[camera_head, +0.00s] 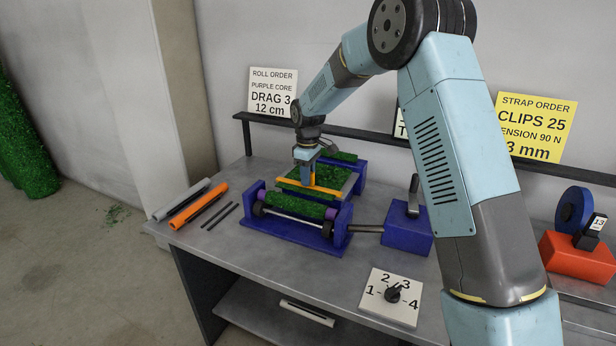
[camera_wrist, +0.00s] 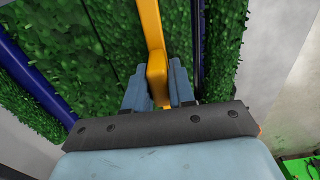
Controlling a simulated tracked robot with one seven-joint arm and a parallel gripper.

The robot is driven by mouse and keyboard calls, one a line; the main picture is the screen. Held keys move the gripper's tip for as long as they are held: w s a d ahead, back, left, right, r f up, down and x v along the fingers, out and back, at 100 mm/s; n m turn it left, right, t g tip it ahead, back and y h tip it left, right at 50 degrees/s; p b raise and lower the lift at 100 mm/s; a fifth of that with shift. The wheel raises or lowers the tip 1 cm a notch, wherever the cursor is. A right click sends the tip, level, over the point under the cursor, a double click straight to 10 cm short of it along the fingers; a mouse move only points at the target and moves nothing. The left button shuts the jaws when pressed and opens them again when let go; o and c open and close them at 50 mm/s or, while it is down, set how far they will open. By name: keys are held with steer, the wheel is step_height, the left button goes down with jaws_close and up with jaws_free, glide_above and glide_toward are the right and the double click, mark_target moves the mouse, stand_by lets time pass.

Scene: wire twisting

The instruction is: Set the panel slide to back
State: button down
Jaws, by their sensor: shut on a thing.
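The panel slide seems to be the flat green panel on the purple-blue machine (camera_head: 285,235), with an orange bar (camera_head: 292,186) along its front edge. An orange upright handle (camera_head: 312,173) rises from that bar. My gripper (camera_head: 310,180) reaches down from above and is shut on the handle. In the wrist view, the orange handle (camera_wrist: 157,70) stands between my two grey-blue fingers (camera_wrist: 158,95), with green turf on both sides. A turf-covered roller (camera_head: 297,204) lies in front of the panel. My gripper hides part of the panel.
Orange and grey tubes (camera_head: 199,206) and thin dark rods (camera_head: 220,216) lie at the bench's left. A purple-blue box with a lever (camera_head: 405,232), a numbered dial plate (camera_head: 391,296) and an orange tape dispenser (camera_head: 577,258) are to the right. A dark rail (camera_head: 375,140) runs behind.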

stand_by(0.3)
steer(key=w+d, duration=0.1)
steer(key=w, duration=0.3)
steer(key=w+d, duration=0.1)
steer(key=w, duration=0.1)
steer(key=shift+w+d, duration=0.15)
steer(key=shift+d, duration=0.15)
steer(key=shift+w+d+r, duration=0.1)
steer(key=shift+w+d, duration=0.1)
steer(key=shift+w, duration=0.05)
steer(key=c, duration=1)
jaws_free()
steer(key=shift+w, duration=0.1)
steer(key=shift+c, duration=0.2)
step_height(320, 180, up, 14)
steer(key=shift+f, duration=0.25)
